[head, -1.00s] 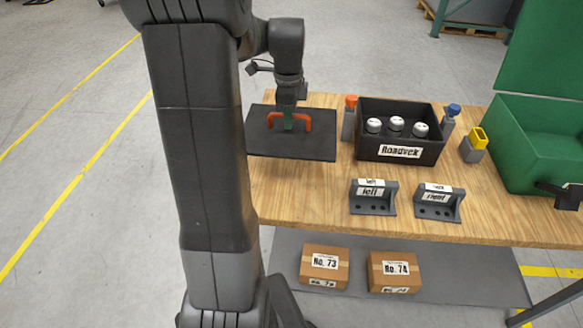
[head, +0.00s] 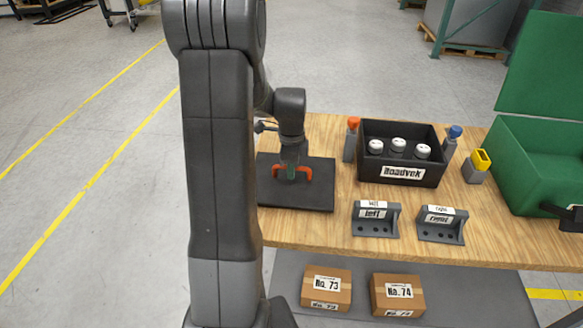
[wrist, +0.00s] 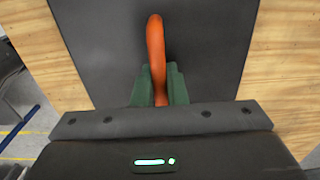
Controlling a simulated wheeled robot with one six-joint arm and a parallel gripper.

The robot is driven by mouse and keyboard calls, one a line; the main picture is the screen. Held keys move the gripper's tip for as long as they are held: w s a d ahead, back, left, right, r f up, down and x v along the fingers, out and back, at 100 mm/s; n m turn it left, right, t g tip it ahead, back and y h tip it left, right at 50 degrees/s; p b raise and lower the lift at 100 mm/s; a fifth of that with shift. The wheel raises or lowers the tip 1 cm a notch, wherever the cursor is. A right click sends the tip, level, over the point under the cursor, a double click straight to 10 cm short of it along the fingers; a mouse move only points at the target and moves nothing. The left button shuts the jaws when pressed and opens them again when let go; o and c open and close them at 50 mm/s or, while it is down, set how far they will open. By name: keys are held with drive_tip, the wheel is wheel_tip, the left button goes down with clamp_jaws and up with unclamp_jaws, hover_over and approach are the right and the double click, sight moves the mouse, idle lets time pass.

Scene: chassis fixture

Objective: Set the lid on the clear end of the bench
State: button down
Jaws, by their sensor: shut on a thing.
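The lid (head: 300,195) is a flat dark panel with an orange handle on top. It is at the left end of the wooden bench (head: 480,238), left of the black box, and looks level. I cannot tell whether it touches the bench top or is just above it. My gripper (head: 291,174) is above the lid's middle, shut on the orange handle. In the wrist view the green fingers (wrist: 160,88) close around the handle (wrist: 156,45), with the lid (wrist: 205,50) beneath and wood on both sides. My arm hides the lid's left edge in the head view.
A black open box (head: 400,185) holds several white-topped items. Orange-topped (head: 351,140) and blue-topped (head: 451,143) posts flank it. A yellow-topped block (head: 477,165), a green bin (head: 545,180) and grey left (head: 376,219) and right (head: 442,224) brackets stand nearby. Cartons (head: 326,288) sit on the lower shelf.

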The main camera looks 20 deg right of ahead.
drive_tip(key=shift+f, duration=0.2)
drive_tip(key=c, duration=1.5)
unclamp_jaws()
drive_tip(key=shift+o, duration=0.2)
drive_tip(key=shift+r, duration=0.1)
wheel_tip(320, 180, up, 12)
drive_tip(key=shift+r, duration=0.1)
